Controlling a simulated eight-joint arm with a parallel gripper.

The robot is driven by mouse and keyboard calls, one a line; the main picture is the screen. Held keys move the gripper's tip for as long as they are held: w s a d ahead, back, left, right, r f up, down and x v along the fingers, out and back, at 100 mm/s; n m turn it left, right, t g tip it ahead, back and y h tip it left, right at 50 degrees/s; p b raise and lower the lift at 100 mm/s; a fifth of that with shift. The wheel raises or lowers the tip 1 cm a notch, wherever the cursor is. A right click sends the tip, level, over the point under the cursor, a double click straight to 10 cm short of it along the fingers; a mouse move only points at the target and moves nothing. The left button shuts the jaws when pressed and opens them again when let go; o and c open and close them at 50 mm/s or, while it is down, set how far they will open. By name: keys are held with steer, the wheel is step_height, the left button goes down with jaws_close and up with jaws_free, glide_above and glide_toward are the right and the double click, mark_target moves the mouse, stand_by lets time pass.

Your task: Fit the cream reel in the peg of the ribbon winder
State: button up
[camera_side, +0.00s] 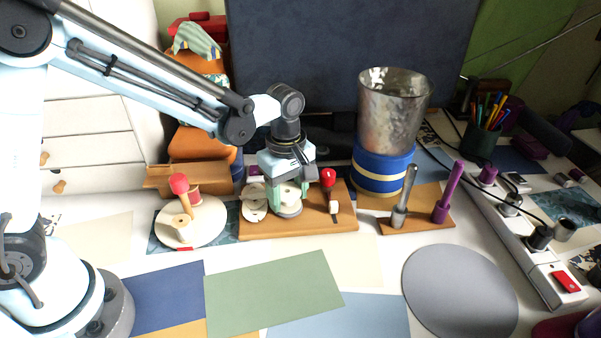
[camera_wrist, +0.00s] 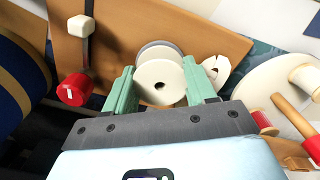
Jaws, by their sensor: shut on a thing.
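The cream reel (camera_wrist: 160,83) is between the green fingers of my gripper (camera_wrist: 162,76) in the wrist view, its round face and dark centre hole showing. My gripper (camera_side: 288,195) is shut on the cream reel (camera_side: 289,192) in the side view too. A grey disc (camera_wrist: 158,48) shows just beyond the reel; in the side view the grey disc (camera_side: 289,211) is right below it. The ribbon winder appears to be the wooden board (camera_side: 330,224) with a red-knobbed crank (camera_side: 328,178). Its peg is not visible, and I cannot tell whether the reel is on it or above it.
A pale notched piece (camera_side: 253,203) lies left of my gripper. A round stand (camera_side: 208,230) with a red-topped post and spools is further left. A board with grey and purple posts (camera_side: 416,222) stands right, near a blue tin (camera_side: 383,170). Flat sheets cover the front.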

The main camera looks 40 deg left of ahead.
mark_target(283, 192)
steer(key=shift+f, duration=0.2)
steer(key=o, duration=1.1)
step_height(283, 192, up, 12)
steer(key=shift+r, duration=0.1)
steer(key=s+a+m+t, duration=0.2)
steer(key=s+a+m, duration=0.1)
steer(key=m, duration=0.2)
steer(key=s+a+m+t, duration=0.2)
steer(key=s+a+m, duration=0.1)
steer(key=s+m, duration=0.1)
steer(key=s+a+f+m+t, duration=0.1)
steer(key=s+a+m+t, duration=0.2)
steer(key=m, duration=0.3)
steer(key=shift+s+a, duration=0.1)
steer(key=shift+s, duration=0.1)
